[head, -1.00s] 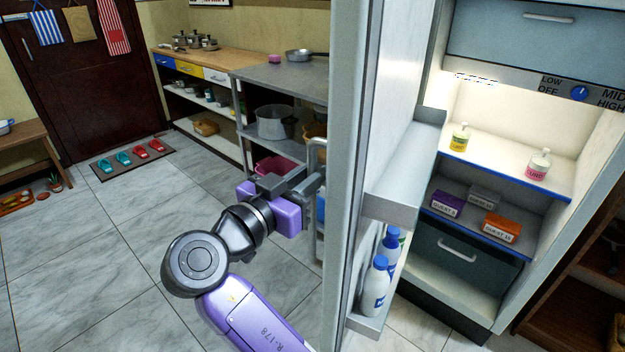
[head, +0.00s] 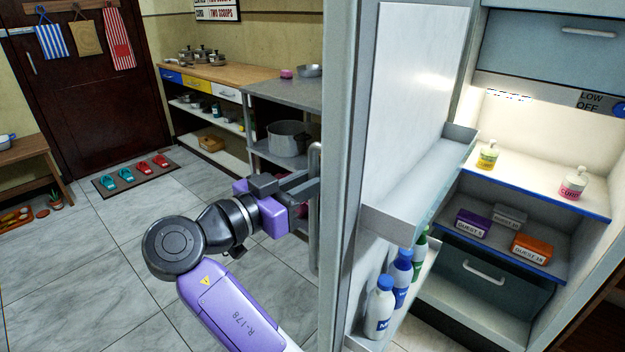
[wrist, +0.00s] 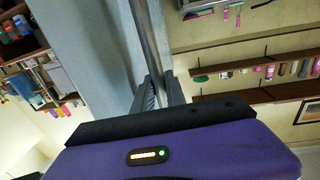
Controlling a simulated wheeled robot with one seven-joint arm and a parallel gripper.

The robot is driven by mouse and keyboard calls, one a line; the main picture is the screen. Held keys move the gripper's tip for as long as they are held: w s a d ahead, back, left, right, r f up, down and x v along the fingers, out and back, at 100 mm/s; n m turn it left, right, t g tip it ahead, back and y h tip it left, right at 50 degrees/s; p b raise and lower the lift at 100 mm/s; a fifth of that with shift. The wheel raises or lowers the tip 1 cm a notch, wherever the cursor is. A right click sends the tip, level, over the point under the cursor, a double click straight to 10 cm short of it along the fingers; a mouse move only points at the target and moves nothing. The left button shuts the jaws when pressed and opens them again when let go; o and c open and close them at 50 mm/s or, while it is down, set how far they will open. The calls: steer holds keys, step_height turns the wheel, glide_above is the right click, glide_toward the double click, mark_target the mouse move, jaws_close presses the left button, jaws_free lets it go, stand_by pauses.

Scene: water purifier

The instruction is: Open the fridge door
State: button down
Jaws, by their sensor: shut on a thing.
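The fridge door (head: 343,200) stands wide open in the head view, seen nearly edge-on with part of its white inner face showing. The lit fridge interior (head: 535,130) is exposed to its right. The vertical bar handle (head: 314,245) is on the door's outer side. My gripper (head: 308,186) is shut on this handle from the left, at its upper part. In the wrist view the gripper's fingers (wrist: 158,92) close around the handle bar (wrist: 148,40), which runs up beside the grey door. The fingertips are partly hidden by the door edge in the head view.
Door shelves hold several bottles (head: 379,305). Inside the fridge are two pump bottles and small labelled boxes (head: 532,247). A grey shelf unit (head: 290,92) with a pot stands behind the gripper.

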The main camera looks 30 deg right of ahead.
steer(key=c, duration=1.6)
jaws_free()
steer(key=shift+c, duration=0.2)
steer(key=v, duration=0.7)
steer(key=shift+a, duration=0.35)
steer(key=shift+s, duration=0.1)
